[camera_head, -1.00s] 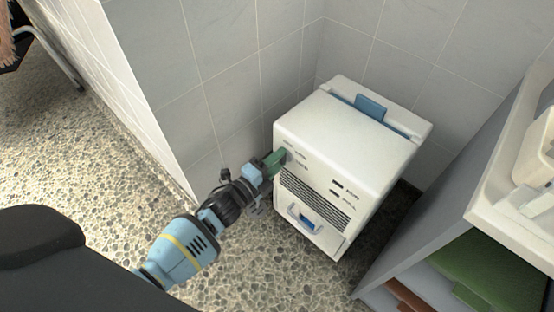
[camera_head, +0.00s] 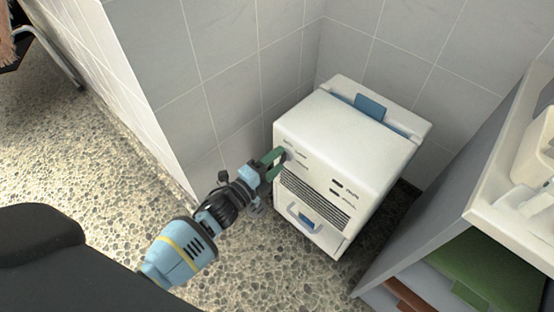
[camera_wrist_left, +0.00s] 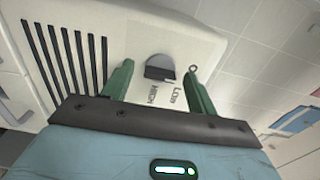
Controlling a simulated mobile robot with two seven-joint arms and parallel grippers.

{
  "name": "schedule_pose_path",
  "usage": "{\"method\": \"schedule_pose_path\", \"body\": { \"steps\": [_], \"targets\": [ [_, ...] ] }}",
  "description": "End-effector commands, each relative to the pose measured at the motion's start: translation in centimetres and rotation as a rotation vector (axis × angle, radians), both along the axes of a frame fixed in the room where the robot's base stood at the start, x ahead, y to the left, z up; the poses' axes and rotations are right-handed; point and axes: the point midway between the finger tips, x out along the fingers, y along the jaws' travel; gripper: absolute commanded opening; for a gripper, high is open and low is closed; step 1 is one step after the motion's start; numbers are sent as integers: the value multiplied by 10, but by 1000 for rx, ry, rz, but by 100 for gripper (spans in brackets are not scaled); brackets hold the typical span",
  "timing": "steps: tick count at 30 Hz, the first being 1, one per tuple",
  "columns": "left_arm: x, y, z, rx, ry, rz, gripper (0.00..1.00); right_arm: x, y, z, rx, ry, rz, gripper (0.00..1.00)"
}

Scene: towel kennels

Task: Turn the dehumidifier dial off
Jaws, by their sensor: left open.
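The dehumidifier (camera_head: 352,140) is a white box on the floor in the wall corner, with dark vent slits on its front. Its dial (camera_wrist_left: 160,68) is a grey knob with a dark face, in the left wrist view, with the printed words "HIGH" and "LOW" beside it. My left gripper (camera_head: 276,158) is at the upper left of the front panel in the head view. In the left wrist view its two green fingers (camera_wrist_left: 160,82) are open, one on each side of the dial, with gaps between. My right gripper is not in view.
Tiled walls (camera_head: 240,60) stand behind and left of the dehumidifier. A grey shelf unit (camera_head: 430,225) with folded green cloth (camera_head: 495,268) stands at the right. Pebbled floor (camera_head: 285,270) lies open in front.

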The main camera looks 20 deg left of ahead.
Motion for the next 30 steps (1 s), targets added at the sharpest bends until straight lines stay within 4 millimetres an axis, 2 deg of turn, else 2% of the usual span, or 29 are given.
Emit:
{"method": "schedule_pose_path", "body": {
  "steps": [6, 12, 17, 30],
  "targets": [
    [-33, 12, 2, 0, 1, 1, 58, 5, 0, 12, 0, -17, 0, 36],
    [-57, 21, 1, 0, 1, 0, 58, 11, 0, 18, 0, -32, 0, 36],
    [-65, 24, 1, 1, -1, 0, 58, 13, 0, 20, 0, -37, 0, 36],
    [-65, 24, 1, 0, 0, 0, 58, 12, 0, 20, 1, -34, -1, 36]
  ]
}}
